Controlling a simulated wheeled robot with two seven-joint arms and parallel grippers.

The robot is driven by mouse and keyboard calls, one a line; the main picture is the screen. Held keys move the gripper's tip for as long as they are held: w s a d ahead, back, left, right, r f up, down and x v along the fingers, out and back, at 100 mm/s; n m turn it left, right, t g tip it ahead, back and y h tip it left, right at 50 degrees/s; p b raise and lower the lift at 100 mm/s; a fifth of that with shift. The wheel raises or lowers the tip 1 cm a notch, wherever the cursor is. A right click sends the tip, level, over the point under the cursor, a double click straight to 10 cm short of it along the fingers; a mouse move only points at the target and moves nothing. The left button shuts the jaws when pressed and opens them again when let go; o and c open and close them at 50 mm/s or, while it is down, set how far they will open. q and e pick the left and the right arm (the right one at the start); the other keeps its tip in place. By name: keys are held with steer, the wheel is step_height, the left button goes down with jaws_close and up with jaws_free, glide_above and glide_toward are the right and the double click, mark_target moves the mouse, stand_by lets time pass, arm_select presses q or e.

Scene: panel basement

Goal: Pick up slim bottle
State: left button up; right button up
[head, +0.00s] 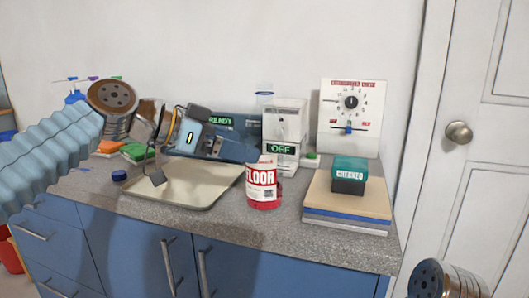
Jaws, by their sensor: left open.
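A slim clear bottle with a blue cap (264,95) stands at the back of the counter, left of a clear-fronted white box; its lower part is hidden. I cannot be sure that it is the slim bottle. A wider red bottle with a white FLOOR label (262,178) stands upright at the front, right of the tray. My left gripper (186,163) reaches in from the left, above the beige tray (205,188). It is open, with nothing seen between its fingers, apart from both bottles. My right gripper is out of view; only part of my right arm shows at bottom right.
The white box with an OFF sign (282,148) and a dial panel (350,115) stand at the back. A green CHECKED block (349,173) sits on stacked boards (345,203) at right. A blue cap (119,176) lies left of the tray. A door (490,170) is at far right.

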arm_select(q)
steer(key=p+x, duration=0.1)
steer(key=x, duration=0.5)
steer(key=shift+d+f+p, duration=0.3)
steer(key=c, duration=1.1)
steer(key=shift+o, duration=0.2)
steer(key=shift+r, duration=0.1)
steer(key=shift+r, duration=1.05)
steer(key=s+a+r, duration=0.1)
steer(key=r, duration=0.1)
steer(key=s+a+r, duration=0.1)
steer(key=r, duration=0.1)
steer(key=s+a+r, duration=0.1)
steer(key=r, duration=0.1)
steer(key=shift+s+a+r+p, duration=0.1)
steer(key=shift+a+r+p, duration=0.25)
steer(key=shift+r, duration=0.05)
steer(key=b, duration=0.2)
glide_toward(258, 115)
steer(key=shift+s+a+r, duration=0.15)
steer(key=shift+s+r, duration=0.05)
steer(key=shift+s, duration=0.35)
steer(key=shift+s+a+r, duration=0.15)
steer(key=shift+s, duration=0.4)
steer(key=shift+s+a+r, duration=0.15)
steer(key=shift+s+r, duration=0.05)
steer(key=shift+s, duration=0.4)
